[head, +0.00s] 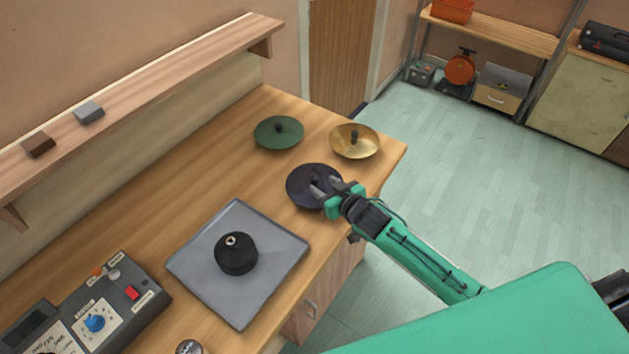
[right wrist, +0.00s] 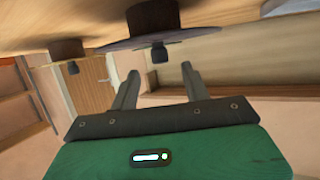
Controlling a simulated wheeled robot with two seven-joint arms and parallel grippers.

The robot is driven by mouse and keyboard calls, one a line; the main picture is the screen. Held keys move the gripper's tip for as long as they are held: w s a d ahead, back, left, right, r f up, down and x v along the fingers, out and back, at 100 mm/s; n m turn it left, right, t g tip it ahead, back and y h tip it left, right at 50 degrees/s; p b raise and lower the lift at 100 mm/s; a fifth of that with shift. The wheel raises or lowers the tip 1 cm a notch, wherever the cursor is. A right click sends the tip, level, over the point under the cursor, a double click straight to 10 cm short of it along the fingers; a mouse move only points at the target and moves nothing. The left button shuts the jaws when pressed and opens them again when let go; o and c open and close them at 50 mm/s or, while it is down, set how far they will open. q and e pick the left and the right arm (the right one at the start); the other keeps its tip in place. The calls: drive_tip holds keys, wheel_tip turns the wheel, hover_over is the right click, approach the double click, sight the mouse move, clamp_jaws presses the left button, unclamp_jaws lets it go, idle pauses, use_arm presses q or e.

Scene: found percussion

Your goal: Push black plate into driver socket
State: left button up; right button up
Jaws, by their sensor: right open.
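The black plate (head: 300,180) is a round dark disc with a small knob on top, near the right part of the workbench. My right gripper (head: 322,185) is open over its near edge, with the fingers pointing at the knob. In the right wrist view the plate (right wrist: 125,45) shows edge-on and upside down, and its knob (right wrist: 159,52) lies just ahead of the open fingers (right wrist: 158,88), apart from them. The driver (head: 236,258) is a black round body on a grey slab, with a small pale-rimmed socket (head: 231,241) on top. My left gripper is out of view.
A green plate (head: 270,137) and a gold plate (head: 350,148) stand beyond the black plate. The grey slab (head: 205,275) lies to its left. A control box (head: 120,300) sits at lower left. A wall shelf (head: 150,80) runs along the back.

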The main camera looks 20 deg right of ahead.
sight(316, 179)
drive_tip(key=shift+w+a+f, duration=0.15)
drive_tip(key=shift+w, duration=0.35)
drive_tip(key=shift+w+a+f+p, duration=0.1)
drive_tip(key=shift+w+p, duration=0.3)
drive_tip(key=shift+w, duration=0.05)
drive_tip(key=p+x, duration=0.1)
drive_tip(key=x, duration=0.2)
drive_tip(key=shift+w+a+f+p, duration=0.2)
drive_tip(key=shift+w+f+p, duration=0.2)
drive_tip(key=shift+w, duration=0.2)
clamp_jaws()
drive_tip(key=shift+r, duration=0.1)
